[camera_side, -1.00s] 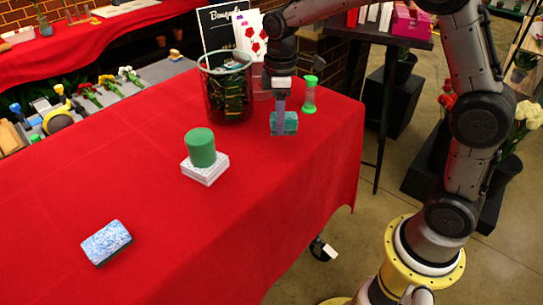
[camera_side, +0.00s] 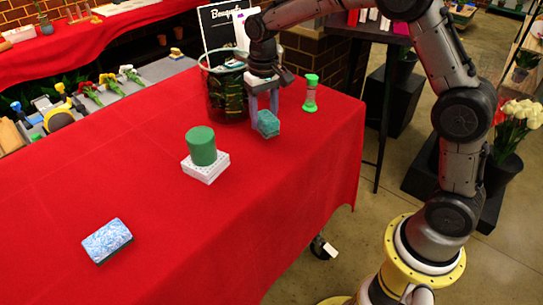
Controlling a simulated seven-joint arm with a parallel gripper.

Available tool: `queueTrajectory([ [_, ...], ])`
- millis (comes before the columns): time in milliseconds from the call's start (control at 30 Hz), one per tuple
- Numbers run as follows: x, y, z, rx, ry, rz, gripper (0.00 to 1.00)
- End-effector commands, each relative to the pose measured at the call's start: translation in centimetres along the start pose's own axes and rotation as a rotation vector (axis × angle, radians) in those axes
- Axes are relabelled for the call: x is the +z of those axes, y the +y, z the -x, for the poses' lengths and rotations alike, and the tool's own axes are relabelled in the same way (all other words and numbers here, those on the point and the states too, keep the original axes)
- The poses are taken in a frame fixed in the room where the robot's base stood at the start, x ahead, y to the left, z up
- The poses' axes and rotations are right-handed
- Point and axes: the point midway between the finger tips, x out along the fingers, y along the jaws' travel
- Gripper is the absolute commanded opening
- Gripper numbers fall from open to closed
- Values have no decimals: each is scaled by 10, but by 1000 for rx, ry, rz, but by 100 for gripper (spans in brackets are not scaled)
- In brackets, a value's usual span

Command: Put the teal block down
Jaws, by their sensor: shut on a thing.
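The teal block (camera_side: 268,124) is at the back right of the red table, just in front of the dark wire basket. My gripper (camera_side: 264,116) points down and is shut on the block, with one finger on each side of it. The block sits turned at an angle between the fingertips. I cannot tell whether its underside touches the red cloth (camera_side: 290,190) or hangs slightly above it.
The wire basket (camera_side: 224,95) stands close behind my gripper. A green cylinder (camera_side: 201,146) rests on a white block (camera_side: 205,168) at front left. A blue-and-white sponge (camera_side: 107,241) lies further forward. The front middle cloth is clear.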

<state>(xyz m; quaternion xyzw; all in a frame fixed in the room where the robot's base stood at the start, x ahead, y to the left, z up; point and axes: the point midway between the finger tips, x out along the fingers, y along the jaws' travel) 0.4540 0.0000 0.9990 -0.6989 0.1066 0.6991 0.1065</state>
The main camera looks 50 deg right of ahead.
Motion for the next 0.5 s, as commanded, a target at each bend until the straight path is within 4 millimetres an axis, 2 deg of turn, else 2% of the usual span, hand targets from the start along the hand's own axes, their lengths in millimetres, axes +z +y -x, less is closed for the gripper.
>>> queueTrajectory([
  [500,0,0,0,0,1,43,0],
])
